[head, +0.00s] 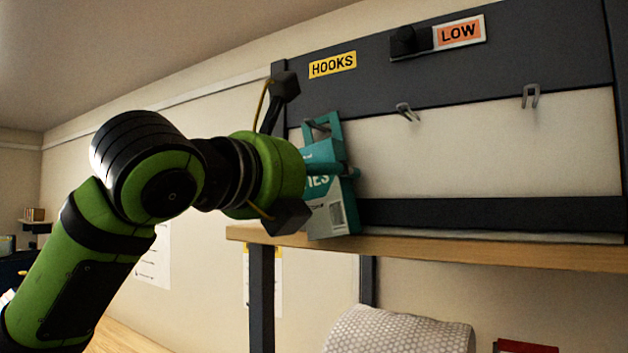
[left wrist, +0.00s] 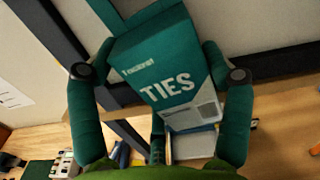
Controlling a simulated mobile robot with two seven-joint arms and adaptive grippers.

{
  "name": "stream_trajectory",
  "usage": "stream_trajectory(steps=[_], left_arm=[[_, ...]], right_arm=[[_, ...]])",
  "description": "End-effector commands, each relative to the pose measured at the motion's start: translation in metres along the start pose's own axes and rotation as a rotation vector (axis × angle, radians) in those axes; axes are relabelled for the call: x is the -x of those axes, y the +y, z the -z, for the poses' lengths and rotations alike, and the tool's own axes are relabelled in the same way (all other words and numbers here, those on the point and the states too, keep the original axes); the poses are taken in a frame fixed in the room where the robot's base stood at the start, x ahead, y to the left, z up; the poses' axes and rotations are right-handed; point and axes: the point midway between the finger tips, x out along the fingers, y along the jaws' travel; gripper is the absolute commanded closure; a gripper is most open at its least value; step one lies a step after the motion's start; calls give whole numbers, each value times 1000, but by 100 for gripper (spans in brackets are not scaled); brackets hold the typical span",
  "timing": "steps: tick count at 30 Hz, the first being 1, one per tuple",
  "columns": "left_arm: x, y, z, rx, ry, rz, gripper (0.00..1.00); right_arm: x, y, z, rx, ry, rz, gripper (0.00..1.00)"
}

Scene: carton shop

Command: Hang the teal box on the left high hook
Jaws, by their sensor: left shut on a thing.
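The teal box (head: 350,212), printed TIES, is held upright, slightly tilted, in front of the left part of the hook board. A tab with an opening shows at its top. My left gripper (head: 338,170) is shut on the box, with a finger across its middle. In the left wrist view the box (left wrist: 165,65) sits between both fingers of the gripper (left wrist: 160,75). A grey bent hook (head: 407,111) stands to the right of the box, clear of it. I cannot tell whether a hook is behind the tab. My right gripper is not in view.
Another hook (head: 530,95) is farther right on the board (head: 450,150). Yellow HOOKS and orange LOW labels (head: 460,32) are on the dark top band. A wooden shelf (head: 480,251) runs below the board, close under the box. A patterned roll (head: 400,332) lies lower down.

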Motion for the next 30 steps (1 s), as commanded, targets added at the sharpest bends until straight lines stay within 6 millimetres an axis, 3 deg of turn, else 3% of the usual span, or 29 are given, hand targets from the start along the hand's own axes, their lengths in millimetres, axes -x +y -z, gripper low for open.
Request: stream_trajectory(steps=[10, 11, 12, 24, 30], left_arm=[[0, 0, -1, 0, -2, 0, 57], [0, 0, -1, 0, -2, 0, 17], [0, 0, -1, 0, -2, 0, 1], [1, 0, 0, 0, 0, 0, 0], [24, 1, -1, -3, -4, -1, 0]], right_arm=[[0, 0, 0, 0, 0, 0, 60], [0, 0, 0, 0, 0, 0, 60], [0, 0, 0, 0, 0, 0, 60], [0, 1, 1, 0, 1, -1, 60], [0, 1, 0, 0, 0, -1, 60]])
